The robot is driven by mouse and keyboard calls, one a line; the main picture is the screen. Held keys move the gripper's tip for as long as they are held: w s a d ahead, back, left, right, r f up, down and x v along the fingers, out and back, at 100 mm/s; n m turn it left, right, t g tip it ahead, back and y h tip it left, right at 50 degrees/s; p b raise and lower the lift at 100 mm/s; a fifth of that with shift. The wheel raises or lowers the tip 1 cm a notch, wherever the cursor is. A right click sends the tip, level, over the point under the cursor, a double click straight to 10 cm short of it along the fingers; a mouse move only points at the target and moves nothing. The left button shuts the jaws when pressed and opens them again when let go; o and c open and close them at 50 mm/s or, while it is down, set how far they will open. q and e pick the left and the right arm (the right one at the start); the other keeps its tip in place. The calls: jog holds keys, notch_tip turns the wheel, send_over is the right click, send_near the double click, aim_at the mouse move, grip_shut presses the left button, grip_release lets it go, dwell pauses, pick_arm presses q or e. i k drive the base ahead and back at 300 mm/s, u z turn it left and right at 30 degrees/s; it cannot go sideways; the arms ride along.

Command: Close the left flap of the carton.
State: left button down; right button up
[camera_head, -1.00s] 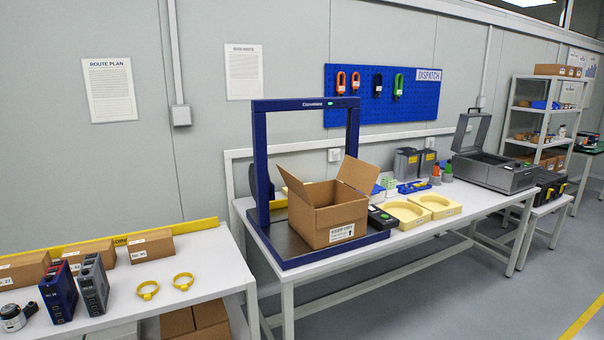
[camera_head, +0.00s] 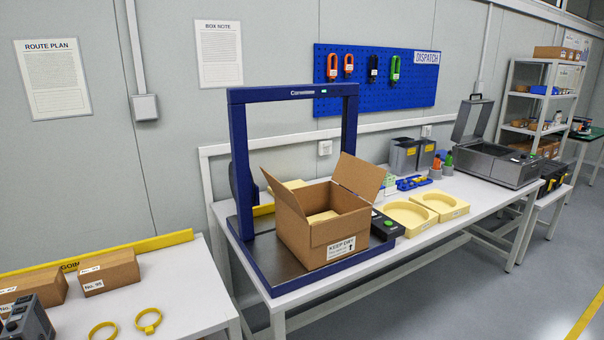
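The open brown carton (camera_head: 305,243) sits on the dark plate of the blue strapping frame, on the white bench. Its left flap (camera_head: 283,191) stands up and leans outward to the left. Its right flap (camera_head: 358,176) also stands up, leaning outward to the right. Something pale yellow shows inside the carton. The front wall carries a "KEEP DRY" label. Neither of my grippers shows in the head view.
The blue frame (camera_head: 241,165) arches over the carton's left and back side. Yellow trays (camera_head: 409,216) and a dark control box (camera_head: 385,225) stand just right of the carton. A second white table (camera_head: 185,285) at left holds brown boxes and yellow rings.

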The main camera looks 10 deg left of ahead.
aim_at(282, 191)
jog(key=u, duration=0.2)
jog(key=i, duration=0.85)
jog(key=u, duration=0.5)
